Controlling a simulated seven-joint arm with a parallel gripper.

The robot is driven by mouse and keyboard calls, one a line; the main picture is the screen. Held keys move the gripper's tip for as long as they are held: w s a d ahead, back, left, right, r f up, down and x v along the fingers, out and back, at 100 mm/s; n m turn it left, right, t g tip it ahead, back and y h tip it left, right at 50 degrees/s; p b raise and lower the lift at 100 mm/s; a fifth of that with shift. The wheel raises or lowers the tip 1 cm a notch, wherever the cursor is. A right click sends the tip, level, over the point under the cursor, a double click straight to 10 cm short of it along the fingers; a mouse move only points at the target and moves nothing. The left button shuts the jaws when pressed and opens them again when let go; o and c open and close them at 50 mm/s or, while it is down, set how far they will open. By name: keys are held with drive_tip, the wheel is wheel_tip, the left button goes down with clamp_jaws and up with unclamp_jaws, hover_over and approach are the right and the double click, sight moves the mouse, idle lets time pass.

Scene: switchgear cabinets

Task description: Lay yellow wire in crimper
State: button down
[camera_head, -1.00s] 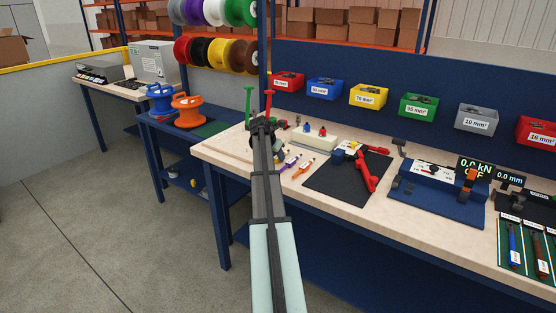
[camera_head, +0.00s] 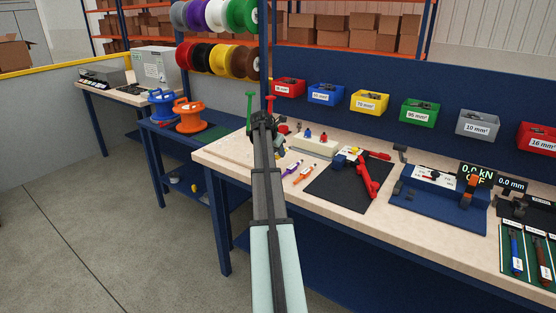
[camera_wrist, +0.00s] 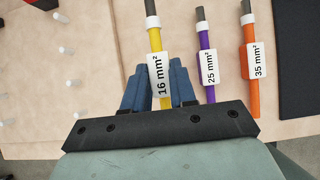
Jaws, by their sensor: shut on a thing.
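The yellow wire (camera_wrist: 155,40), with a white "16 mm²" label and a grey end, stands between my blue fingers in the wrist view. My gripper (camera_wrist: 159,72) is shut on it around the label. In the head view my gripper (camera_head: 266,130) is over the left part of the bench, and my arm hides most of the wire there. A red-handled tool with a dark head, which looks like the crimper (camera_head: 367,180), lies on the black mat (camera_head: 330,190) to the right, apart from my gripper.
A purple wire (camera_wrist: 207,45) and an orange wire (camera_wrist: 251,75) lie just right of the yellow one. White pegs (camera_wrist: 67,50) stand on the board at left. A blue press (camera_head: 440,205) stands right of the mat. Coloured bins (camera_head: 369,101) hang behind.

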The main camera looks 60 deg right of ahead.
wheel_tip(320, 180, up, 4)
drive_tip(key=shift+r, duration=0.1)
drive_tip(key=shift+s+d+r, duration=0.1)
drive_tip(key=shift+r, duration=0.25)
drive_tip(key=s+d+r, duration=0.1)
drive_tip(key=s+d, duration=0.1)
drive_tip(key=s, duration=1)
drive_tip(key=s+d+r, duration=0.1)
drive_tip(key=s+d, duration=0.2)
drive_tip(key=s, duration=0.9)
drive_tip(key=shift+s+d, duration=0.2)
drive_tip(key=shift+d, duration=0.05)
drive_tip(key=shift+f, duration=5.15)
drive_tip(key=shift+d+f, duration=0.1)
drive_tip(key=shift+d, duration=0.3)
